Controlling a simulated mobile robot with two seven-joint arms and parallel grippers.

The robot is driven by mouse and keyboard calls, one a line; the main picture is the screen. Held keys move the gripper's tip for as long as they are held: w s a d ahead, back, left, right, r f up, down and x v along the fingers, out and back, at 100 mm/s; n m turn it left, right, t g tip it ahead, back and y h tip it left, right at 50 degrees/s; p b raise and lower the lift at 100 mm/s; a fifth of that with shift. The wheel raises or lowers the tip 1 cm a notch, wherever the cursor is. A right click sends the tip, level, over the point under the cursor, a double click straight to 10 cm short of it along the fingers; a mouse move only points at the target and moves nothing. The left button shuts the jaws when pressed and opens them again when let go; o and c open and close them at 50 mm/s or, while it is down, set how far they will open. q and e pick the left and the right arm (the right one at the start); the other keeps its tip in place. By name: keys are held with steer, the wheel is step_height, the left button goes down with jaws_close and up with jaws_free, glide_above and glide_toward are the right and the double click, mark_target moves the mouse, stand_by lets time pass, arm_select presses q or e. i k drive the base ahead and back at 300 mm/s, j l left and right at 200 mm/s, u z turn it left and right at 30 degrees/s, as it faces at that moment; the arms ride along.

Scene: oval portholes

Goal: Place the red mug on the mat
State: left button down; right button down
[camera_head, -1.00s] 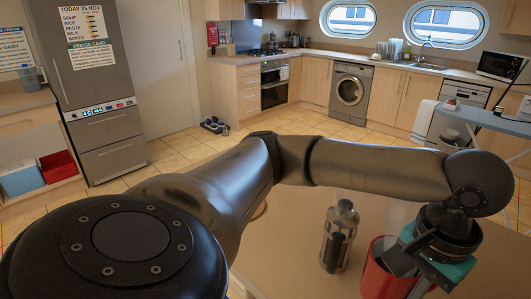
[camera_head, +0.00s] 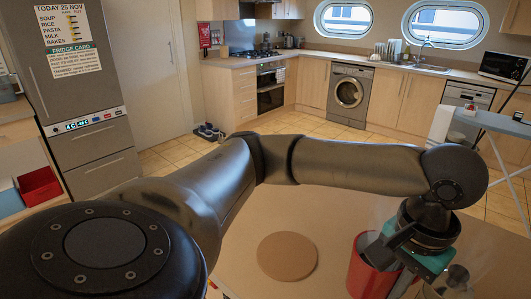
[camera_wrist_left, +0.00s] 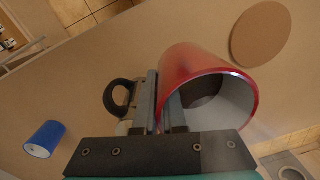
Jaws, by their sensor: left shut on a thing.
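The red mug (camera_head: 366,273) is at the lower middle right of the head view, and its grey inside shows in the wrist view (camera_wrist_left: 185,55). My left gripper (camera_head: 408,272) is shut on the mug's wall near the rim; its fingers also show in the wrist view (camera_wrist_left: 163,105). I cannot tell whether the mug's base touches the table. The mat, a round brown disc (camera_head: 287,256), lies bare on the table to the left of the mug; it is at the upper right of the wrist view (camera_wrist_left: 260,34). My right gripper is not in view.
The table (camera_head: 330,217) is clear between mug and mat. A shiny metal pot (camera_head: 457,281) stands close to the right of my gripper, partly cut off.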

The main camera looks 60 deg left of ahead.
mark_target(293, 257)
steer(key=k+j, duration=0.1)
steer(key=j, duration=0.6)
steer(key=k+j, duration=0.1)
steer(key=j, duration=0.65)
